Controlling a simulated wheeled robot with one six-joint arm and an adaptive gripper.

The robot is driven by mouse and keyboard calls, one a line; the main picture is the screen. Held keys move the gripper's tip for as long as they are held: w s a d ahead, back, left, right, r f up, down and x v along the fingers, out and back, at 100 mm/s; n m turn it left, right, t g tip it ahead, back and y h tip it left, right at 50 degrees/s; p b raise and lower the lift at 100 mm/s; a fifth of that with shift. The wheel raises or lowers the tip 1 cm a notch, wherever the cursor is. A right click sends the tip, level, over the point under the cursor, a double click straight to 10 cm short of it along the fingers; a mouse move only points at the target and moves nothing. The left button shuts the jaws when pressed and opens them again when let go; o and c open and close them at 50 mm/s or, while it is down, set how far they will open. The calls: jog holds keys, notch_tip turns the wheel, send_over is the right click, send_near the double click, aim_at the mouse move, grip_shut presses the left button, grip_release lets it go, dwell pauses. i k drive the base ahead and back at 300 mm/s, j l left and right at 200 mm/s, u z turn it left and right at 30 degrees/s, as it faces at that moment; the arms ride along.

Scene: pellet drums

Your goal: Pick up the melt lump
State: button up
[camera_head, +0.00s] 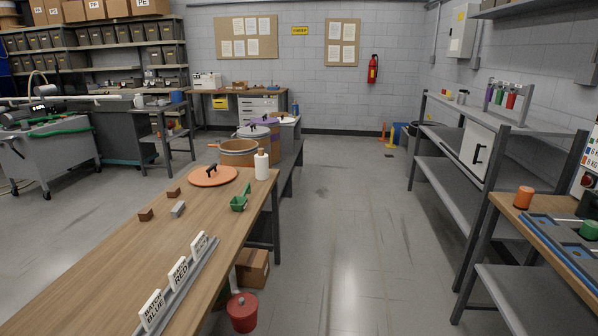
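No object is labelled as the melt lump, and I cannot tell for sure which one it is. Small blocks lie on the long wooden table (120,262): a brown block (146,214), a second brown block (173,192) and a grey block (178,209). They lie apart from one another, left of a green scoop (240,199). An open orange drum (238,152) stands beyond the table's far end, its contents too small to make out. Its orange lid (212,177) with a black handle lies on the table. My gripper is not in view.
A white bottle (262,165) stands near the table's far right corner. A rack of batch signs (180,274) runs along the near right edge. A red pot (242,312) and a cardboard box (252,268) sit below. The floor aisle (345,230) is clear; a bench (523,242) stands right.

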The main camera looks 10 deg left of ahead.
aim_at(173, 192)
jog(key=i, duration=1.8)
jog(key=i+l+u, duration=0.15)
jog(key=i+u, duration=0.2)
jog(key=i, duration=0.25)
jog(key=i+l+u, duration=0.35)
jog(key=i, duration=0.2)
jog(key=i+l+u, duration=0.65)
jog(key=u, duration=0.25)
jog(key=i+l+u, duration=0.25)
jog(key=l+u, duration=0.25)
jog(key=i+l+u, duration=0.2)
jog(key=l+u, duration=0.15)
jog(key=u, duration=0.15)
jog(key=l+u, duration=0.95)
jog(key=l, duration=0.15)
jog(key=l+u, duration=0.4)
jog(key=l, duration=0.15)
jog(key=l+u, duration=0.1)
